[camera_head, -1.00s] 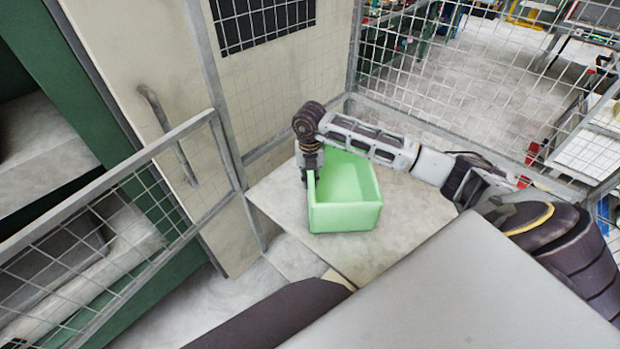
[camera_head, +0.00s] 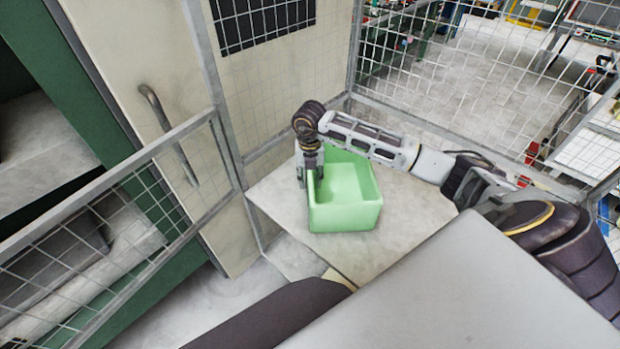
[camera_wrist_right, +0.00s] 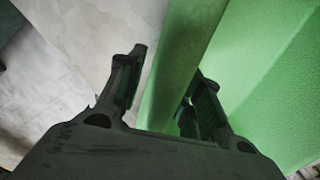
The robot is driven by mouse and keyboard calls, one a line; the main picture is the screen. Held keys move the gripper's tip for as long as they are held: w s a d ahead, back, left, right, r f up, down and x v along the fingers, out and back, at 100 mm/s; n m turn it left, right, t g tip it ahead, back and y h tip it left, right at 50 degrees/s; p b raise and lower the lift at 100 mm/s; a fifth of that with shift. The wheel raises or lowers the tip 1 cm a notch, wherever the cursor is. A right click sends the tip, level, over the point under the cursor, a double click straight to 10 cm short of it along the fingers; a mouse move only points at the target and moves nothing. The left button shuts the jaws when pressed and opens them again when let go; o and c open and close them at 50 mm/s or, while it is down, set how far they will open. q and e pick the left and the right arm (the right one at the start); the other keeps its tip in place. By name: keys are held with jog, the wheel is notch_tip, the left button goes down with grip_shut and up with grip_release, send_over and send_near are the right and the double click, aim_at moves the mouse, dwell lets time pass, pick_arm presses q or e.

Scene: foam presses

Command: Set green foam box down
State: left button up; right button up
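The green foam box (camera_head: 345,215) is an open-topped light green tub. It sits upright on the grey tabletop (camera_head: 410,220) in the head view. My right gripper (camera_head: 310,182) points down at the box's left wall, one finger outside and one inside. In the right wrist view the fingers (camera_wrist_right: 168,85) are spread on either side of the green wall (camera_wrist_right: 180,65), with a gap between the outer finger and the wall. The inner finger is partly hidden behind the wall's rim. My left gripper is not in view.
Wire mesh fencing (camera_head: 450,80) stands behind the table, and a mesh rail (camera_head: 100,210) runs along the left. A cream panel with a handle (camera_head: 165,130) stands at the left. Bare tabletop lies to the right of the box.

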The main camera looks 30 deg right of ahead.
jog(key=shift+r, duration=5.85)
